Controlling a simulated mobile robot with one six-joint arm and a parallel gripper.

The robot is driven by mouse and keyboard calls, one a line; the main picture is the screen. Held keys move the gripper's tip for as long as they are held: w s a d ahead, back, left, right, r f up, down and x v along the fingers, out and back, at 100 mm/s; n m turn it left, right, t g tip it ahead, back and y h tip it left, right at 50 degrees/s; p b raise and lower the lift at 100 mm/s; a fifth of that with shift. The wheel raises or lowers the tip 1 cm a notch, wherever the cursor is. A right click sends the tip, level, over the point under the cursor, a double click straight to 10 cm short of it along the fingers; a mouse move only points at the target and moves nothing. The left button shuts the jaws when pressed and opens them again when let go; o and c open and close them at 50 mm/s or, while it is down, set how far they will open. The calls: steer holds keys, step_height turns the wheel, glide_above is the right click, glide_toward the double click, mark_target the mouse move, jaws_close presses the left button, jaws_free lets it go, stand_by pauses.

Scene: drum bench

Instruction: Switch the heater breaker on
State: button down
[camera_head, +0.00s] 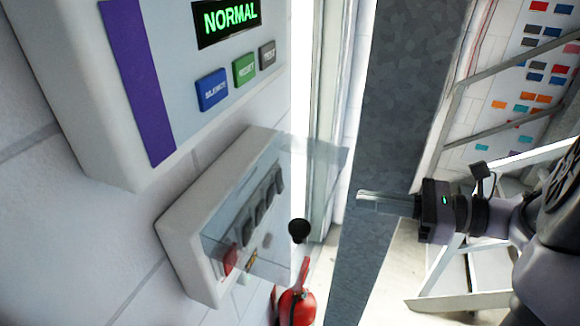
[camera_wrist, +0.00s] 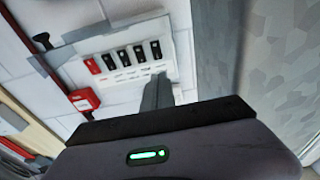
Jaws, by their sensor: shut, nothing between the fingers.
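The white breaker box (camera_head: 185,245) is on the wall at the lower left of the head view, with one red switch (camera_head: 230,260) and a row of black switches (camera_head: 262,200). A clear cover (camera_head: 310,150) with a black knob (camera_head: 299,231) stands out from the box. The wrist view shows the red switch (camera_wrist: 92,66) and the black switches (camera_wrist: 124,58) face on. Labels are too small to read, so I cannot tell which is the heater breaker. My gripper (camera_head: 360,198) is shut and empty, apart from the box, to its right. Its fingers (camera_wrist: 157,93) appear below the switches in the wrist view.
A panel (camera_head: 190,50) with a green NORMAL display and several buttons is above the box. A red object (camera_head: 297,305) is below the cover. A grey column (camera_head: 400,100) stands behind my gripper, with white steps (camera_head: 480,285) at right. The wrist view shows a red wall box (camera_wrist: 82,100).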

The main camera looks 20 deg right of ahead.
steer(key=p+x, duration=0.3)
steer(key=x, duration=1)
steer(key=shift+a, duration=0.45)
steer(key=shift+w+f, duration=0.1)
steer(key=shift+w+a+f, duration=0.1)
steer(key=shift+a, duration=0.05)
